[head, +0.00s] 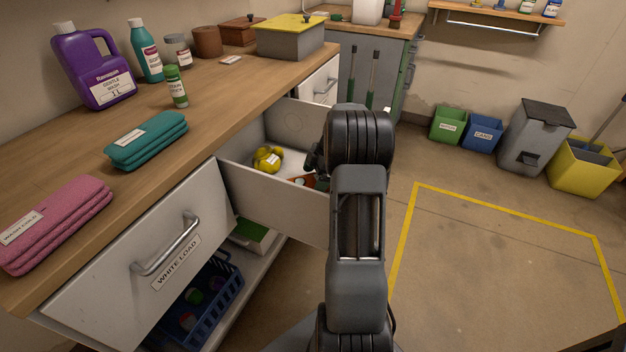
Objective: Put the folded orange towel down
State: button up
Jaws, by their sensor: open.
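An orange-red item (320,183) shows at the right of the open drawer (273,194), largely hidden behind my arm. I cannot tell for sure that it is the folded orange towel. My gripper (313,161) reaches over the drawer's right part, close above this item. Most of it is hidden behind my wrist. It is open, and whether it touches the item cannot be seen. A yellow item (267,158) with a white label lies in the drawer, left of my gripper.
A folded teal towel (147,140) and a folded pink towel (57,224) lie on the wooden counter (215,103). A shut drawer (150,277) marked "WHITE LOAD" is nearer. A blue basket (205,303) stands below. The yellow-outlined floor (500,255) at right is clear.

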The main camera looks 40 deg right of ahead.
jog(key=shift+p+v, duration=0.6)
jog(key=shift+v, duration=2.15)
